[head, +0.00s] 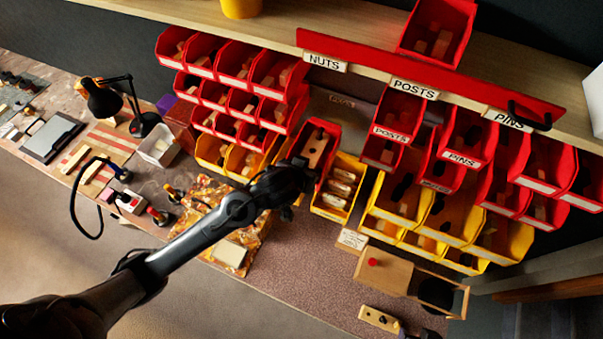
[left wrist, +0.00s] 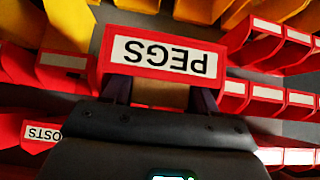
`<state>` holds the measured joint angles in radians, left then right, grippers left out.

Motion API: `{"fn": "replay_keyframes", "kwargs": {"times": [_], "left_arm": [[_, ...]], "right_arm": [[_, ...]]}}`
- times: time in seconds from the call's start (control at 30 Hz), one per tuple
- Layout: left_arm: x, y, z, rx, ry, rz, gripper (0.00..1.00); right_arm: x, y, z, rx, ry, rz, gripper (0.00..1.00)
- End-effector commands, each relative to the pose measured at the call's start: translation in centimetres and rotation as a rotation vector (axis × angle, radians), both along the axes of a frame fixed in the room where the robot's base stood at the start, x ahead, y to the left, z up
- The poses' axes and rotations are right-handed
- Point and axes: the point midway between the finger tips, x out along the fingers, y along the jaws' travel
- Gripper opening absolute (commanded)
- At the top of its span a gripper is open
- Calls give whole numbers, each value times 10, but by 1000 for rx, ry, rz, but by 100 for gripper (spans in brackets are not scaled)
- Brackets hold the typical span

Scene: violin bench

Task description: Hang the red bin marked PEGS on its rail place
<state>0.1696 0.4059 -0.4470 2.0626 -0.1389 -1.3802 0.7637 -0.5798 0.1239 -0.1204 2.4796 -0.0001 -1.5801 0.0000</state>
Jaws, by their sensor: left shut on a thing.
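The red bin marked PEGS (head: 318,142) is held up in front of the gap in the bin wall, with wooden pieces inside. In the left wrist view its white PEGS label (left wrist: 164,55) faces me upside down. The gap (head: 345,112) lies below the NUTS sign, between the left and right groups of bins, and shows a dim, unreadable label. The held bin covers part of the gap's left side. My right gripper is not in view.
Red bins (head: 235,60) stand close left of the gap, and red POSTS bins (head: 392,125) stand to its right. A yellow bin (head: 338,190) with pale pieces sits just below. A long red strip (head: 430,78) with signs runs above. A black lamp (head: 105,98) stands left.

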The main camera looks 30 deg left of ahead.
Motion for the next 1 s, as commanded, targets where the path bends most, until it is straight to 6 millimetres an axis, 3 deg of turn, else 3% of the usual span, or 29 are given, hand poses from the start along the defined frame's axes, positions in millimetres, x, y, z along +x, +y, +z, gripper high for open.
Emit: {"fn": "replay_keyframes", "kwargs": {"times": [1.0], "left_arm": [[82,4,2,-3,-3,0,8]], "right_arm": [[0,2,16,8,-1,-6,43]]}}
